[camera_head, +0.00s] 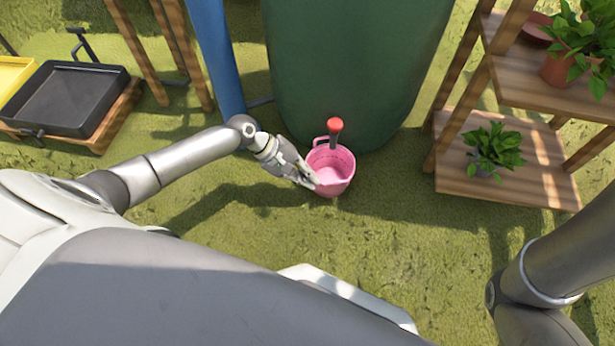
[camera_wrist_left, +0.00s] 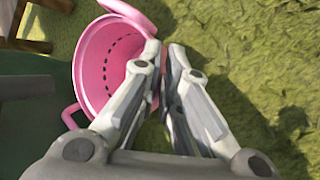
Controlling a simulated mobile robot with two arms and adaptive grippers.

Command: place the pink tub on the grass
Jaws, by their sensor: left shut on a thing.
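The pink tub (camera_head: 334,163) is upright below the red-topped tap of the green barrel in the head view. My left gripper (camera_head: 312,181) is at the tub's left side, shut on its rim. In the left wrist view the tub (camera_wrist_left: 97,57) shows its open inside with a row of dark marks, and the closed fingers (camera_wrist_left: 163,55) pinch its wall. The tub looks empty. Whether its base touches the grass (camera_head: 245,240) cannot be told. My right gripper is not in view; only part of my right arm shows at the lower right.
The green barrel (camera_head: 345,65) with its red tap (camera_head: 335,125) stands right behind the tub. A wooden shelf (camera_head: 515,185) with potted plants is on the right. A blue pipe (camera_head: 215,55) and a black tray (camera_head: 68,98) are on the left. The grass in front of the tub is clear.

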